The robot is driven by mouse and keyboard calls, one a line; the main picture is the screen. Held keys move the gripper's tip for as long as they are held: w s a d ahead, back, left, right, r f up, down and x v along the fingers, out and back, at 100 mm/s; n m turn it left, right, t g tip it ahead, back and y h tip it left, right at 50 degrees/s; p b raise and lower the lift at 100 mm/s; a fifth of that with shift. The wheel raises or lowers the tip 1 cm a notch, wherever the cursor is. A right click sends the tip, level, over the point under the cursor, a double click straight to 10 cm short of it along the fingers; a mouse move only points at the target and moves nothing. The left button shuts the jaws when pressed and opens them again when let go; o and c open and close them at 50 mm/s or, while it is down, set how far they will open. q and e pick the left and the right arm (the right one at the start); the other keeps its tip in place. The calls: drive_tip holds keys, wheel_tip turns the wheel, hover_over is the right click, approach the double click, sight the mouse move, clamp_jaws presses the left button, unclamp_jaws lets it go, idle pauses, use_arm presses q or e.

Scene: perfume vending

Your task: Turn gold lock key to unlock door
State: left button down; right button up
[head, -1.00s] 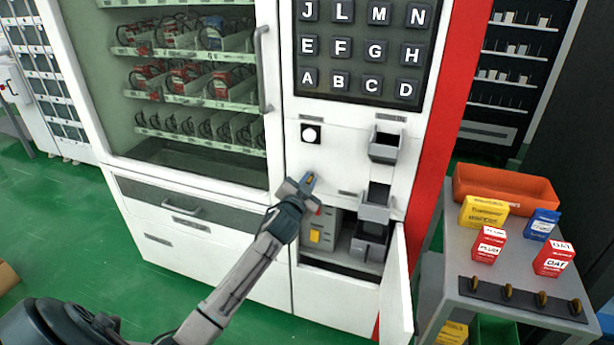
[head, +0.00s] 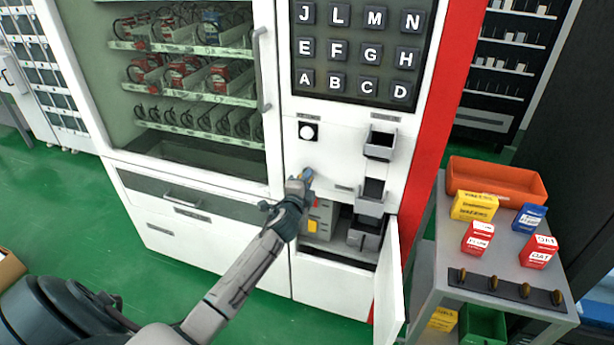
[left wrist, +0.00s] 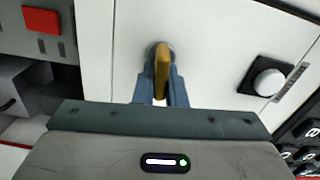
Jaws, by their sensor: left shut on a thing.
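My left gripper (head: 306,176) is shut on the gold key (left wrist: 162,70) at the white front panel of the vending machine. In the left wrist view, the fingers (left wrist: 160,90) close around the key, and its far end meets a round lock in the panel. In the head view, the gripper largely hides the key and lock. The big glass door (head: 185,90) on the left looks closed, with a vertical grey handle (head: 262,70). My right gripper is not in view.
A small lower door (head: 393,275) stands open to the right of the gripper, showing a compartment with a yellow button (head: 312,226). A round white button (head: 308,132) is above. A grey cart (head: 490,255) with several small boxes and an orange tray (head: 497,180) stands at right.

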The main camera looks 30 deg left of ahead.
use_arm(q)
drive_tip(key=shift+m, duration=0.6)
drive_tip(key=shift+f, duration=0.1)
drive_tip(key=c, duration=1.5)
unclamp_jaws()
drive_tip(key=b+v, duration=0.1)
drive_tip(key=v, duration=1)
drive_tip(key=shift+b, duration=0.3)
drive_tip(key=shift+w+f, duration=0.1)
